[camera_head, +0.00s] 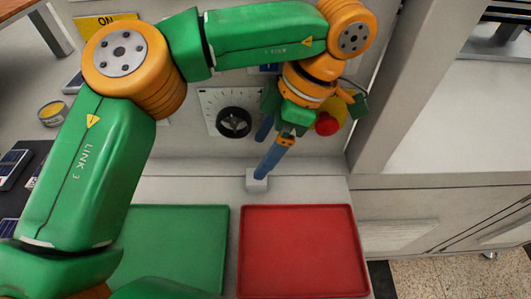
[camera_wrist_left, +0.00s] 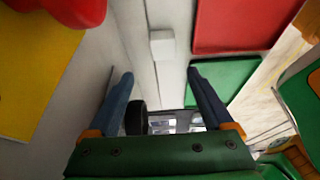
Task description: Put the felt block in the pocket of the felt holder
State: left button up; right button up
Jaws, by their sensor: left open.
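A small pale box-shaped piece (camera_head: 257,180) sits on the light ledge below the control panel. I cannot tell whether it is the felt block or the felt holder, and no pocket shows. It also shows in the left wrist view (camera_wrist_left: 162,45), beyond the gap between the fingertips. My left gripper (camera_head: 261,157) has blue fingers, spread apart and empty. In the head view one fingertip overlaps the pale piece's top edge; contact cannot be told. The fingers also show in the left wrist view (camera_wrist_left: 160,74). My right gripper is not in view.
A green tray (camera_head: 185,245) and a red tray (camera_head: 300,250) lie in front, both bare where visible. The panel behind has a black dial (camera_head: 234,122) and a red button (camera_head: 327,124) close to my left wrist. A yellow tin (camera_head: 53,113) stands at left.

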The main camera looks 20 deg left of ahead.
aim_at(251, 176)
pick_arm(q)
jog(key=x, duration=0.6)
jog(key=shift+s+d+f, duration=0.25)
jog(key=shift+s+f, duration=0.1)
jog(key=shift+w+f, duration=0.1)
jog(key=shift+f, duration=0.1)
jog(key=shift+r, duration=0.1)
grip_shut()
